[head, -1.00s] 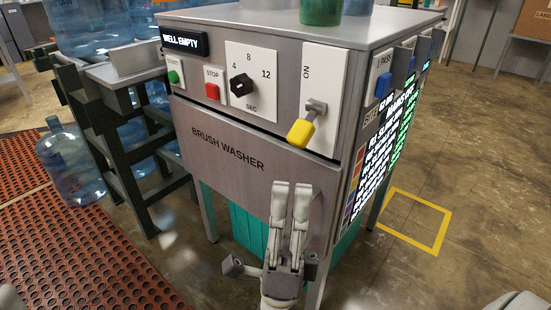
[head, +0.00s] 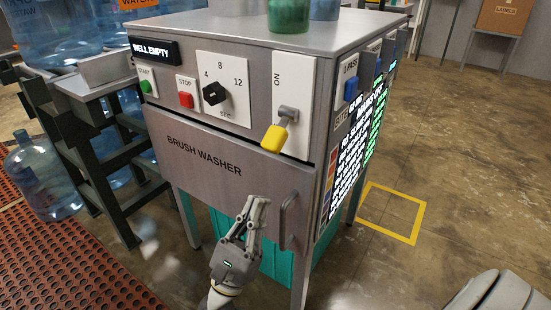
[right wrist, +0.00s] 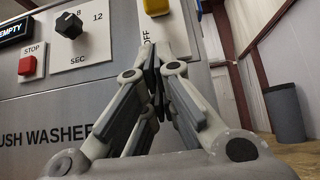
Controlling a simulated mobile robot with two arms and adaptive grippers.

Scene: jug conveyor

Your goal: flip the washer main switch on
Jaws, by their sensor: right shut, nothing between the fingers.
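The main switch is a grey lever with a yellow grip (head: 274,138) on a white plate (head: 293,80) on the washer's (head: 205,150) front. The lever hangs down, away from the ON label at the plate's top. In the right wrist view the yellow grip (right wrist: 157,6) shows at the top edge, above the OFF label. My right gripper (head: 258,203) is shut and empty, in front of the washer, below and left of the switch in the head view. In the right wrist view its fingertips (right wrist: 153,65) meet below the grip, apart from it. My left gripper is not in view.
A dial (head: 215,93), a red stop button (head: 186,100) and a green start button (head: 146,87) sit left of the switch. A door handle (head: 288,222) sticks out below it. A lit sign (head: 358,150) covers the washer's right side. Open floor lies right.

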